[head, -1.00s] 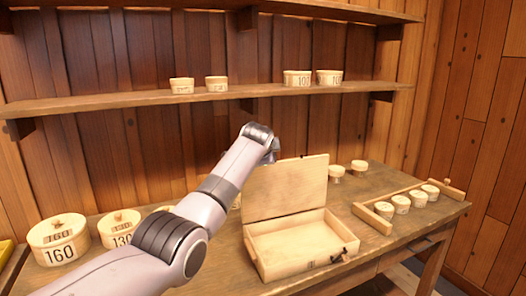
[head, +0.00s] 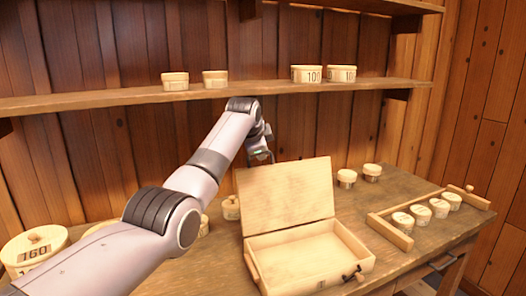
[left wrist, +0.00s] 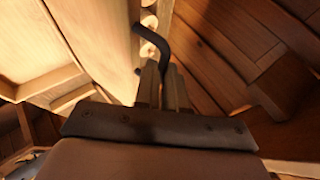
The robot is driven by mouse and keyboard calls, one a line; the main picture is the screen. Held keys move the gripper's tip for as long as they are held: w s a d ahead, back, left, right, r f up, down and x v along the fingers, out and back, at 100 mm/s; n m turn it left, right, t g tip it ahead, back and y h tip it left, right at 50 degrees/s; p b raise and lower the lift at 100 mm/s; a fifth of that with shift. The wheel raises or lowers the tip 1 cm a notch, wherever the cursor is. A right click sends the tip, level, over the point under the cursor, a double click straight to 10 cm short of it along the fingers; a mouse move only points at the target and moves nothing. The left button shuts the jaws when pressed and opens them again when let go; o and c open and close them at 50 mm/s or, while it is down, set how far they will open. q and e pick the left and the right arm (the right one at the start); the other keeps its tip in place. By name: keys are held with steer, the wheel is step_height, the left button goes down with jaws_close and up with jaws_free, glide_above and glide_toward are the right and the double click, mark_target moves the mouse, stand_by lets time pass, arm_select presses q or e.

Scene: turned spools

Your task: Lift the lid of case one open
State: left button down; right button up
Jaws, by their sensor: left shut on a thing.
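Case one is a pale wooden case (head: 350,268) on the bench, with its lid (head: 288,196) standing open, roughly upright along the back edge. The inside of the case looks empty. My left gripper (head: 262,158) is just behind the lid's top edge, partly hidden. In the left wrist view its two fingers (left wrist: 165,85) are closed on a dark bent bar (left wrist: 150,40), which looks like a handle; I cannot tell how it joins the lid. My right gripper is not in view.
Round lidded boxes stand on the bench, including one marked 160 (head: 35,248) at left. A wooden rack (head: 392,232) with several small boxes is at right. A shelf (head: 230,92) with more boxes runs above my left arm.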

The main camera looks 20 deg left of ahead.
arm_select(q)
steer(key=shift+w+a+r, duration=0.15)
steer(key=shift+w+a, duration=0.05)
stand_by(0.4)
steer(key=c, duration=1.2)
jaws_free()
steer(key=shift+s, duration=0.1)
steer(key=shift+b+v, duration=0.65)
steer(key=shift+v, duration=0.3)
steer(key=shift+b+v, duration=0.65)
steer(key=shift+v, duration=1.95)
